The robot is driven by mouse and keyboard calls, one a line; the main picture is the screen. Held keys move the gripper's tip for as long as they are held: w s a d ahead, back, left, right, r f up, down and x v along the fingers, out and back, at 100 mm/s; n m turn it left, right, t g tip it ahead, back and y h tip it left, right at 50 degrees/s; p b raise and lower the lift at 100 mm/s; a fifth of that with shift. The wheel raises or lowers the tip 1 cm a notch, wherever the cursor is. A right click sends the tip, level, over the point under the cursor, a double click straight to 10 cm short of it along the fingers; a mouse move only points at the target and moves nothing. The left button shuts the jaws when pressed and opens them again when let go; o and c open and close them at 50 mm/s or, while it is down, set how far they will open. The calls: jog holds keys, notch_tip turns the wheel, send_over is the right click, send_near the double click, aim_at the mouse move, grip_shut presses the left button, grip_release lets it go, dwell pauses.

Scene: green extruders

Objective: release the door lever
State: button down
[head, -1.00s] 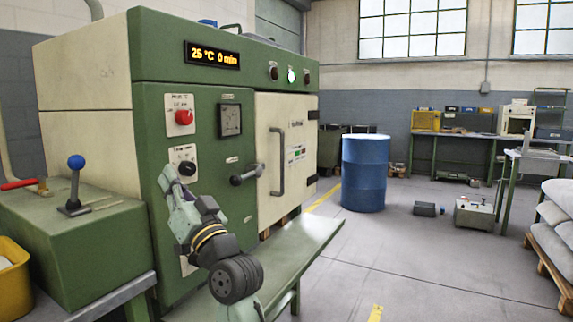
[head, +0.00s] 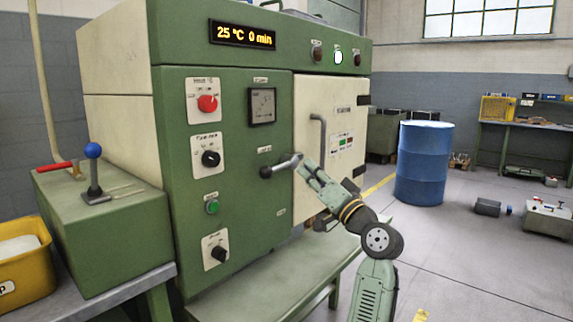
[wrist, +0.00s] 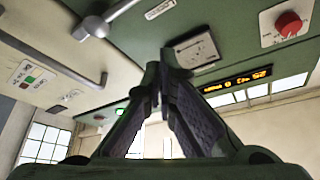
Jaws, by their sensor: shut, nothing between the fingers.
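The door lever (head: 282,166) is a short grey bar on a dark hub, on the green front panel just left of the cream door (head: 330,130). It slants slightly up to the right. My gripper (head: 303,165) is beside the lever's right end in the head view; I cannot tell there if they touch. In the wrist view the lever (wrist: 98,24) lies at upper left, apart from the fingertips (wrist: 165,62). The fingers are closed together at the tips and hold nothing. The cream door looks shut.
A vertical door handle (head: 315,158) stands right of the lever. A green bench (head: 245,275) lies below the panel. Knobs, including a red one (head: 208,103), are at left. A blue drum (head: 424,165) stands on the open floor at right.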

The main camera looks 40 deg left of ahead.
notch_tip(320, 180, up, 4)
jog(key=p, duration=0.3)
send_over(286, 164)
jog(key=s+d, duration=0.3)
jog(key=s, duration=0.1)
jog(key=s+f, duration=0.1)
jog(key=f, duration=0.1)
jog(key=s+f+p, duration=0.1)
jog(key=shift+s+a+f, duration=0.1)
jog(key=shift+s+f, duration=0.05)
jog(key=shift+f, duration=0.2)
jog(key=shift+f, duration=0.1)
jog(key=shift+f+n+b, duration=0.35)
jog(key=shift+n+b, duration=0.15)
jog(key=shift+b, duration=0.7)
